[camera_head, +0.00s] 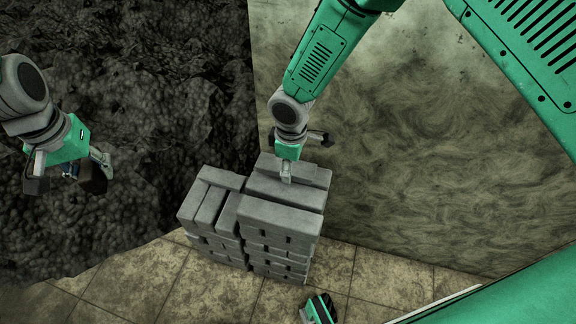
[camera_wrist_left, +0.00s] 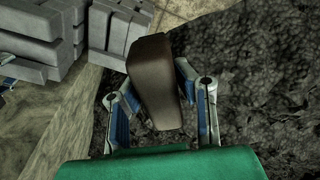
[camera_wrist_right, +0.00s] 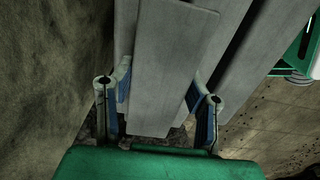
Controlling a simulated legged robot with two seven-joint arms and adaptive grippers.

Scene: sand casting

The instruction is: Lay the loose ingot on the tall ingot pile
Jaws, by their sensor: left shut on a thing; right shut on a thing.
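The grey ingot pile (camera_head: 278,218) stands on the tiled floor in the middle of the head view, with a taller right part and a slightly lower left part. My right gripper (camera_head: 287,173) is over the back of the tall part, shut on a grey ingot (camera_wrist_right: 170,70). That ingot lies lengthwise between its fingers in the right wrist view; whether it rests fully on the pile I cannot tell. My left gripper (camera_head: 78,168) is at the far left, away from the pile, shut on a dark brown block (camera_wrist_left: 153,80).
A dark, lumpy mound (camera_head: 140,110) fills the left and back. A mottled wall-like slab (camera_head: 430,150) stands close behind and right of the pile.

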